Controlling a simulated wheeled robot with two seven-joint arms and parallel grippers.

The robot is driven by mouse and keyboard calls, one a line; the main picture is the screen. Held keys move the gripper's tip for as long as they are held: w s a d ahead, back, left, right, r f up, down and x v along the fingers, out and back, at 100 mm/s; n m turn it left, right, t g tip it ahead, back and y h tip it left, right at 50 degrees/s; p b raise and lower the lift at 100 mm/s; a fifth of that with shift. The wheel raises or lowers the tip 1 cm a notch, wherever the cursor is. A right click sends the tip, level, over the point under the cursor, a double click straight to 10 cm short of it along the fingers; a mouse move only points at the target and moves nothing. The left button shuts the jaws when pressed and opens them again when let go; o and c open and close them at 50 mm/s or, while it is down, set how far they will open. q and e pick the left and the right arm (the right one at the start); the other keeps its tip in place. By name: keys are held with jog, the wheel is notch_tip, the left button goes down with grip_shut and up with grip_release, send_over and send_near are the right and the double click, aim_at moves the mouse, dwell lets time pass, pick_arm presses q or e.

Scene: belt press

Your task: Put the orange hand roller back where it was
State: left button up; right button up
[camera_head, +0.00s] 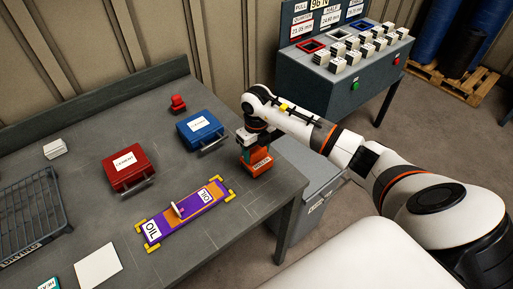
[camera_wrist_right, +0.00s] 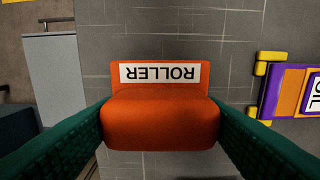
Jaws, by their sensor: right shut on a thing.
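The orange hand roller (camera_head: 262,168), labelled ROLLER, is between the fingers of my right gripper (camera_head: 257,150) at the right end of the grey bench. In the right wrist view the orange roller body (camera_wrist_right: 160,122) sits between two green finger pads, its white label facing the camera. The gripper is shut on it and points down. I cannot tell whether the roller touches the bench top or hangs just above it. My left gripper is not in view.
On the bench (camera_head: 225,243) are a purple and orange OIL board (camera_head: 184,214) with yellow corners, a blue case (camera_head: 201,130), a red case (camera_head: 128,168), a small red object (camera_head: 178,103) and a wire rack (camera_head: 30,215). A grey bin (camera_head: 315,190) stands beyond the right edge.

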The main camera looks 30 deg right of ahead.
jog(key=shift+s+f+b, duration=0.1)
jog(key=shift+f+b, duration=0.2)
jog(key=shift+b, duration=0.15)
jog(key=shift+s+a+f, duration=0.1)
jog(key=shift+s+f, duration=0.05)
jog(key=shift+f, duration=0.1)
jog(key=shift+c, duration=1.2)
jog(key=o, duration=1.2)
jog(key=shift+f, duration=0.15)
jog(key=shift+r, duration=0.2)
jog(key=shift+w+r+p, duration=0.3)
jog(key=shift+r+p, duration=0.2)
jog(key=shift+r, duration=0.3)
notch_tip(320, 180, up, 12)
jog(key=b, duration=0.3)
jog(key=shift+f+b, duration=0.2)
jog(key=shift+b, duration=0.15)
